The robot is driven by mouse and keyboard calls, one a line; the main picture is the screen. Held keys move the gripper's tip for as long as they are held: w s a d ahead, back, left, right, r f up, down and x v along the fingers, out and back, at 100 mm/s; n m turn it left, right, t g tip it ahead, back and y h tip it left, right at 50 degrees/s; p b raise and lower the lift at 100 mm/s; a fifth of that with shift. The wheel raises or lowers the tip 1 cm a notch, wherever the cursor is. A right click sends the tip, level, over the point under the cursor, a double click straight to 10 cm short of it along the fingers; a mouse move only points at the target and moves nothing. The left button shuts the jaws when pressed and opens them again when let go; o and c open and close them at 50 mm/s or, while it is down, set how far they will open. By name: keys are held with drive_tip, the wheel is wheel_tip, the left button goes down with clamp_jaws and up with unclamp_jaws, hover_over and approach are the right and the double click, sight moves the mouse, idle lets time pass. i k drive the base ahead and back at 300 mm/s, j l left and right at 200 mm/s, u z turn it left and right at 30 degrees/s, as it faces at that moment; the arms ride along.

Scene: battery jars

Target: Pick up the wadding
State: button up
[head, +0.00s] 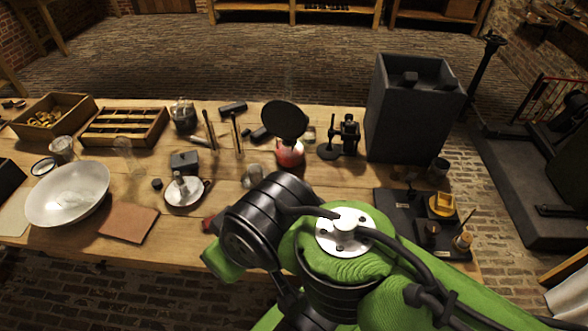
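I cannot pick out the wadding with certainty. A pale, whitish patch (76,203) shows inside the wide white bowl (45,212) at the left front of the table, but I cannot tell whether it is wadding. My green and black arm covers the front right part of the table. My gripper's fingers do not show; the arm's own links hide that area. A small red thing (208,223) shows just left of the arm, partly hidden.
The wooden table (120,256) carries a brown square (129,222), a white saucer (172,199), glass jars, a divided wooden tray (110,143), and a red-based stand with a black disc (285,121). A tall dark tank (385,125) stands at the right. Some bare wood shows at the front.

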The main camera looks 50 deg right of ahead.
sight(255, 172)
drive_tip(key=k+l+z, duration=0.1)
drive_tip(key=z, duration=0.35)
drive_tip(key=k+l+z, duration=0.15)
drive_tip(key=z, duration=0.25)
drive_tip(key=i+j+u, duration=0.2)
drive_tip(key=u, duration=0.2)
drive_tip(key=i+j+u, duration=0.25)
drive_tip(key=u, duration=0.15)
drive_tip(key=i+j+u, duration=0.15)
drive_tip(key=u, duration=0.25)
drive_tip(key=i+u, duration=0.4)
drive_tip(key=k, duration=0.05)
